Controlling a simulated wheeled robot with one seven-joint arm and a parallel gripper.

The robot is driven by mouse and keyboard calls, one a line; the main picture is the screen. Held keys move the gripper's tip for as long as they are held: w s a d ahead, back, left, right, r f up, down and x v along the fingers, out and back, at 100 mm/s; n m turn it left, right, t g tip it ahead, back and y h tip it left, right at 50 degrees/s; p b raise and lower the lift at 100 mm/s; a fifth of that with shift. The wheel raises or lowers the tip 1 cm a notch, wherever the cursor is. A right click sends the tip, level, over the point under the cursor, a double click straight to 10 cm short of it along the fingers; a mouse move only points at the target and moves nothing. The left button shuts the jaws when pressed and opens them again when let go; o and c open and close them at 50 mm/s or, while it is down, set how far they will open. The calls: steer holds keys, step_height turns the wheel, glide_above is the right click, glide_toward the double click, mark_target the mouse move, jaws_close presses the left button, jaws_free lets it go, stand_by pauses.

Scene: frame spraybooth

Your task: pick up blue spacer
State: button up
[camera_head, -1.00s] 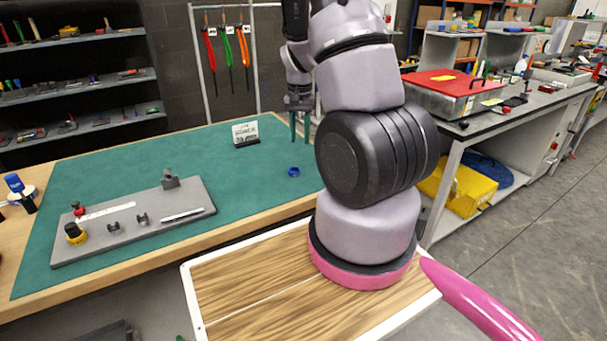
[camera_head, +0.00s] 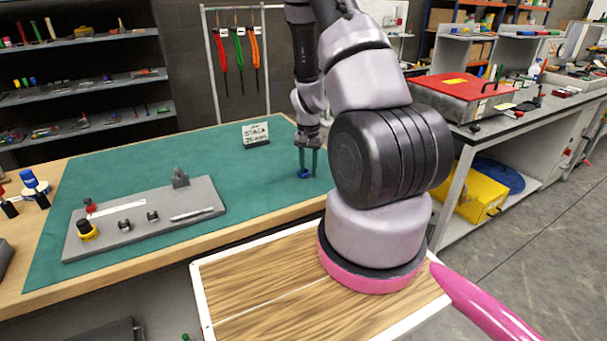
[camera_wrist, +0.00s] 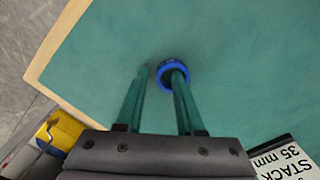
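The blue spacer (camera_head: 304,174) is a small ring on the green mat (camera_head: 240,190), near the mat's right end. My gripper (camera_head: 308,174) points down at it, with its two green fingers apart. In the wrist view, the spacer (camera_wrist: 163,79) lies at the right finger, not centred between the fingers. My gripper (camera_wrist: 159,73) is open there, with the right fingertip overlapping the ring's hole. I cannot tell whether that tip is inside the ring or just above it. The left fingertip is over bare mat.
A grey board (camera_head: 150,238) with small parts and a yellow-and-black piece lies left on the mat. A small sign (camera_head: 256,134) reading STACK 35 mm stands behind the spacer. A red-lidded box (camera_head: 466,86) is on the bench to the right. The mat around the spacer is clear.

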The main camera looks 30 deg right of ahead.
steer(key=shift+c, duration=0.4)
jaws_close()
stand_by(1.0)
